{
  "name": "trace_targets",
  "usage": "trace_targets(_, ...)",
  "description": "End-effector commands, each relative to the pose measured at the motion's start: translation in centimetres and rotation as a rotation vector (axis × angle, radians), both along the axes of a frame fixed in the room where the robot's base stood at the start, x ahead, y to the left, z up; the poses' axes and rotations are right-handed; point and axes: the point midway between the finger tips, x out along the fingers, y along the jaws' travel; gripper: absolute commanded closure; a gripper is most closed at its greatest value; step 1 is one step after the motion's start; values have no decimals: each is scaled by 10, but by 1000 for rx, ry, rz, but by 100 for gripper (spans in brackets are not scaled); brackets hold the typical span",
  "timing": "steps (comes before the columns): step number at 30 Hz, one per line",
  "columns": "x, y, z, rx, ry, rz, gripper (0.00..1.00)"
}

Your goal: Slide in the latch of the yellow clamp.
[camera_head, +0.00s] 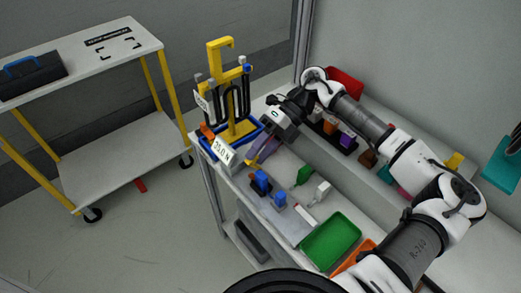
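A tall yellow fixture (239,130) stands upright in a blue-edged base at the far left end of the bench. Black looped parts hang on it, with small white and blue pieces near its top. I cannot tell for sure which part is the clamp's latch. A small yellow piece (252,163) shows just below my gripper (262,151), at the near edge of the fixture's base. My gripper reaches in from the right and points down and left. Its fingers are small and partly hidden, so I cannot tell whether they are open or touch the yellow piece.
A white label (223,151) stands at the base's front edge. Blue blocks (262,182), a green part (303,175), a white part (321,191) and a green tray (331,241) lie along the bench. A cart (110,155) with a black toolbox (32,77) stands left, across open floor.

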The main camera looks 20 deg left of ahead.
Motion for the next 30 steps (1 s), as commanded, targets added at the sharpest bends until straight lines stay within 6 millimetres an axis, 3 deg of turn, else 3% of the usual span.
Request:
trace_targets(9,1,0,0,-1,-1,0,62)
trace_targets(14,11,-7,7,-1,-2,-1,62)
trace_targets(30,82,-58,71,0,-1,-2,62)
